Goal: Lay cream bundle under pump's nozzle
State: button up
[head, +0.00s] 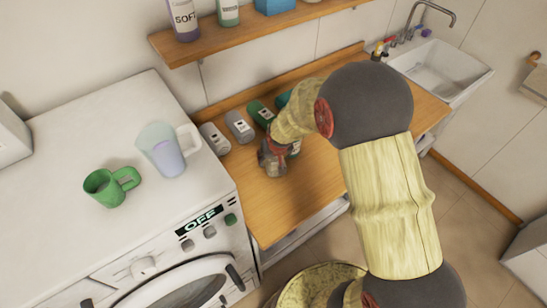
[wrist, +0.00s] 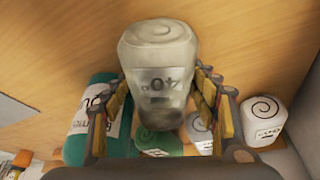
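The cream bundle (wrist: 158,55), a pale roll with a printed label and a spiral end, fills the upper middle of the wrist view. My gripper (wrist: 162,78) has a finger against each side of it and appears closed on it. In the head view my gripper (head: 272,158) is low over the wooden counter, and the bundle is mostly hidden by it. A small dark item with an orange top (head: 378,49) stands by the sink; I cannot tell whether it is the pump, and no nozzle shows clearly.
Grey (head: 214,138), green (head: 261,112) and teal (head: 283,99) rolls lie along the counter's back. A washing machine (head: 60,145) with a green mug (head: 105,187) and a jug (head: 165,150) is at left. The sink (head: 440,70) is at right. The counter's front (head: 270,215) is clear.

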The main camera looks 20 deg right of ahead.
jog(key=shift+o, duration=1.3)
jog(key=shift+r, duration=0.25)
jog(key=p+v, duration=0.2)
jog(key=v, duration=0.9)
jog(key=shift+r, duration=0.4)
jog(key=s+d+f+v, duration=0.1)
jog(key=s+v, duration=0.1)
jog(key=v, duration=1.3)
jog(key=s+r, duration=0.4)
jog(key=s, duration=0.4)
jog(key=s+r+t, duration=0.1)
jog(key=s+r, duration=0.3)
jog(key=s, duration=0.5)
jog(key=shift+a+r+n, duration=0.2)
jog(key=shift+r+n, duration=0.15)
jog(key=shift+n, duration=0.05)
jog(key=shift+f, duration=0.1)
